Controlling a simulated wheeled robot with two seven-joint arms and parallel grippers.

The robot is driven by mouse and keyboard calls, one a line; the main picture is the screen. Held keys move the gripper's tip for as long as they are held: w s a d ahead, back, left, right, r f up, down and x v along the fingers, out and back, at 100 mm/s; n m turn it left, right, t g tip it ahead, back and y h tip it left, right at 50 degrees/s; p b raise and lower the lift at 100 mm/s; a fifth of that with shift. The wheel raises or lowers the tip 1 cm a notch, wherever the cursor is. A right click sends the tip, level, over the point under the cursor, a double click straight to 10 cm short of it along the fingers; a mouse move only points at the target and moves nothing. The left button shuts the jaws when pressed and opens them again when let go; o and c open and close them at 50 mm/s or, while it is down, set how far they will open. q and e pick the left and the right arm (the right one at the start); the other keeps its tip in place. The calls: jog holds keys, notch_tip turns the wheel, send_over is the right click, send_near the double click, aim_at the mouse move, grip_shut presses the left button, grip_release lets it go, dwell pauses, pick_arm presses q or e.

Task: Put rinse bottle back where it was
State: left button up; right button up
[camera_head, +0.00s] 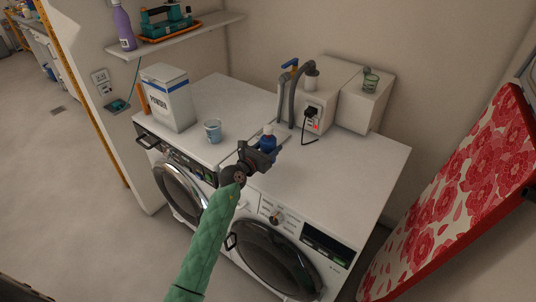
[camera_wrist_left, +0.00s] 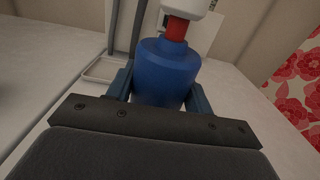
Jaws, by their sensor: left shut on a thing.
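The rinse bottle appears to be the small blue bottle (camera_head: 268,142) with a red neck and white cap. My left gripper (camera_head: 262,152) is shut on it, over the front part of the white machine tops. In the left wrist view the blue bottle (camera_wrist_left: 167,72) stands upright between the two fingers (camera_wrist_left: 160,92), its red neck and white cap towards the top edge. Whether its base touches the surface is hidden. My right gripper is not in view.
A clear cup (camera_head: 213,131) and a powder box (camera_head: 168,97) stand to the left. A red floral ironing board (camera_head: 455,190) leans at right.

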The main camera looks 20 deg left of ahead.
aim_at(268, 153)
pick_arm(q)
jog(key=shift+w+a+f, duration=0.1)
jog(key=shift+a+f, duration=0.1)
jog(key=shift+f, duration=0.05)
notch_tip(268, 153, down, 3)
jog(key=shift+f, duration=0.4)
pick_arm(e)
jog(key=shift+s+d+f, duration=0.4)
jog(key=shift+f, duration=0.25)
pick_arm(q)
jog(key=shift+f, duration=0.1)
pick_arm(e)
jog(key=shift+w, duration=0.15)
pick_arm(q)
jog(key=o, duration=0.9)
jog(key=shift+o, duration=0.7)
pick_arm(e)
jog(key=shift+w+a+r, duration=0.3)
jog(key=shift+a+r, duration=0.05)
pick_arm(q)
jog(key=shift+r+p, duration=0.2)
jog(key=shift+p, duration=0.1)
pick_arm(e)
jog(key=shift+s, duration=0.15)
